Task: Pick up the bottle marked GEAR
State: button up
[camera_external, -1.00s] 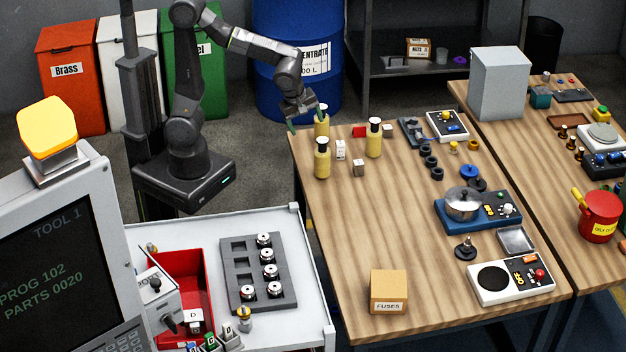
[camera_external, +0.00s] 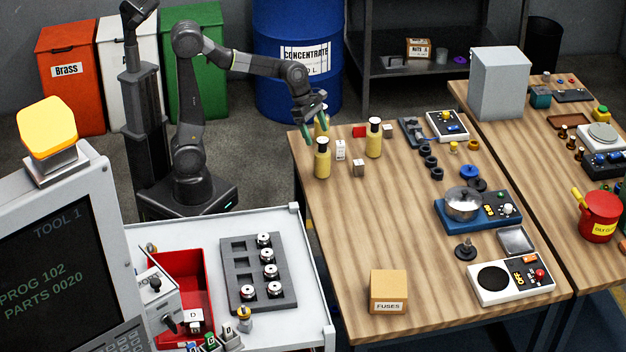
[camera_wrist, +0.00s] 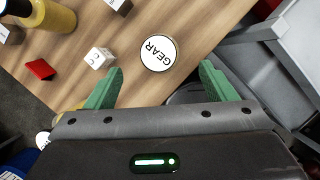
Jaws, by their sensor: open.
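The bottle marked GEAR shows in the wrist view as a round white top (camera_wrist: 160,53) with black letters, centred just beyond my fingertips. It appears to be the front-left yellow bottle (camera_external: 322,163) with a dark cap in the external view, standing upright near the table's left edge. My gripper (camera_external: 315,124) is open, its green fingers pointing down above and slightly behind that bottle. In the wrist view my gripper (camera_wrist: 160,74) has its fingers spread to either side of the label, with nothing between them. The bottle's body is hidden below its top there.
Another yellow bottle (camera_external: 374,142) stands to the right; a third (camera_external: 321,124) is partly hidden behind my gripper. The table's (camera_external: 345,230) front-left area is clear.

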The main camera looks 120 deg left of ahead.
aim_at(323, 148)
jog(key=shift+x, duration=3.6)
jog(key=c, duration=1.2)
jog(key=shift+r, duration=0.1)
jog(key=shift+c, duration=0.3)
